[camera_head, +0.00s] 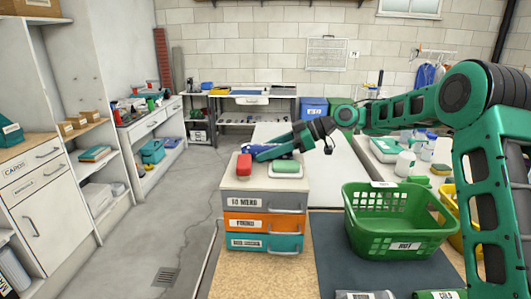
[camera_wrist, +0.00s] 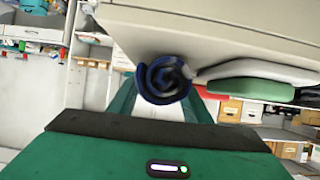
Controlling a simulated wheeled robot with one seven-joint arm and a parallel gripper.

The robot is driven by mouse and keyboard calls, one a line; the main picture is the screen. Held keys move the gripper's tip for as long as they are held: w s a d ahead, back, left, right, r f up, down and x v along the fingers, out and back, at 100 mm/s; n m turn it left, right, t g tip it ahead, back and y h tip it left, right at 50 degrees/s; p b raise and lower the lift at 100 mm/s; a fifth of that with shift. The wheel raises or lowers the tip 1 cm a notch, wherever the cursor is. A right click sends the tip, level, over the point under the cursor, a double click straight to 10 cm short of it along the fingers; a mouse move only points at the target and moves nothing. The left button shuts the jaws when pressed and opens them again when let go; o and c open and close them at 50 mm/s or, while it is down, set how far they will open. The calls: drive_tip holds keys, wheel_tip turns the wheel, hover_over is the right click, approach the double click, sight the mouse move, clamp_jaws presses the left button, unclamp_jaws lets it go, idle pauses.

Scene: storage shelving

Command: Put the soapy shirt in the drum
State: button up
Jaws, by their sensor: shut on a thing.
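My gripper (camera_head: 262,152) reaches in from the right, low over the top of a small drawer unit (camera_head: 262,203). It is shut on a rolled dark blue cloth (camera_wrist: 163,79), which shows end-on between the green fingers in the wrist view. In the head view only a little blue shows at the fingers. The cloth looks like the shirt, but I cannot see soap on it. The cloth is at or just above the unit's top; I cannot tell whether it touches. No drum can be made out in either view.
On the drawer unit, a red object (camera_head: 244,166) lies left of the gripper and a green-and-white object (camera_head: 287,167) right of it. A green basket (camera_head: 395,238) stands to the right. Cluttered shelving (camera_head: 145,125) lines the left; the grey floor (camera_head: 185,215) there is clear.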

drive_tip(key=o, duration=0.9)
drive_tip(key=shift+c, duration=0.2)
drive_tip(key=v, duration=1.2)
